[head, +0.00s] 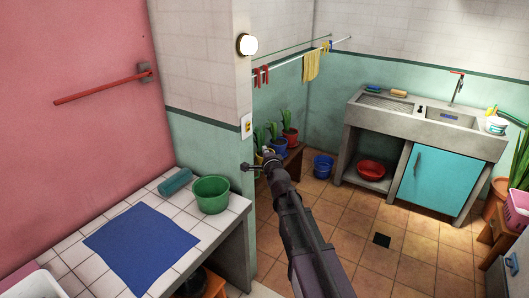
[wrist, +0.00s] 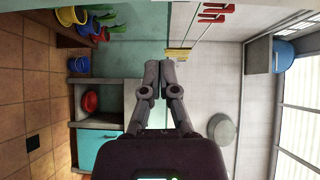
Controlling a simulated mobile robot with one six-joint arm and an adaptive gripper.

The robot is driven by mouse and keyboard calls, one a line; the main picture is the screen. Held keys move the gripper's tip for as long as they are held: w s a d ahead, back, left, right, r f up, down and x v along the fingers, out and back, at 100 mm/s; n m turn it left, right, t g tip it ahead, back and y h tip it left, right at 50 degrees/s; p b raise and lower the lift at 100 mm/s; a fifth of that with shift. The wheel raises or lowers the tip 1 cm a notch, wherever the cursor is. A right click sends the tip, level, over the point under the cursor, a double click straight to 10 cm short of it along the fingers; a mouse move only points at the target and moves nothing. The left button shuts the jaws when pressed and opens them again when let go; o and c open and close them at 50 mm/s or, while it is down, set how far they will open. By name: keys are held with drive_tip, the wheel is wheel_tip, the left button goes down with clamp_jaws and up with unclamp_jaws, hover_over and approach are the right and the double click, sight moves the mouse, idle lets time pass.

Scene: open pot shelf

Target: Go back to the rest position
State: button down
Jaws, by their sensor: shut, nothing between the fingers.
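My gripper (head: 250,167) is at the far end of my raised arm in the head view, in front of the corner of the wall and the potted plants. In the wrist view my gripper (wrist: 160,66) has its two fingers together, with nothing between them. It is clear of any surface there. The open pot shelf (head: 290,165) stands against the teal wall, partly hidden by my arm. It bears a red pot (head: 290,135) and a blue pot (head: 278,147); a yellow pot (wrist: 72,15) shows in the wrist view.
A tiled counter (head: 110,205) holds a green bucket (head: 211,194), a blue cloth (head: 142,245) and a teal roll (head: 174,181). A sink unit (head: 425,125) stands at the back right. A blue bucket (head: 323,166) stands on the floor, which is mostly open between.

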idle(0.3)
drive_tip(key=s+d+f+n+g+p, duration=0.1)
drive_tip(key=s+d+f+n+g, duration=0.2)
drive_tip(key=s+f+n+g, duration=0.9)
drive_tip(key=s+d+f+n+g+h, duration=0.1)
drive_tip(key=s+d, duration=0.3)
drive_tip(key=s, duration=0.5)
drive_tip(key=s+d+f+n+g+h, duration=0.1)
drive_tip(key=s+d+f+n+g, duration=0.1)
drive_tip(key=s, duration=0.8)
drive_tip(key=d+f+g+p, duration=0.1)
drive_tip(key=d+g, duration=0.1)
drive_tip(key=shift+s+d+n+h, duration=0.25)
drive_tip(key=shift+d+n+h, duration=0.05)
drive_tip(key=shift+n+h, duration=0.1)
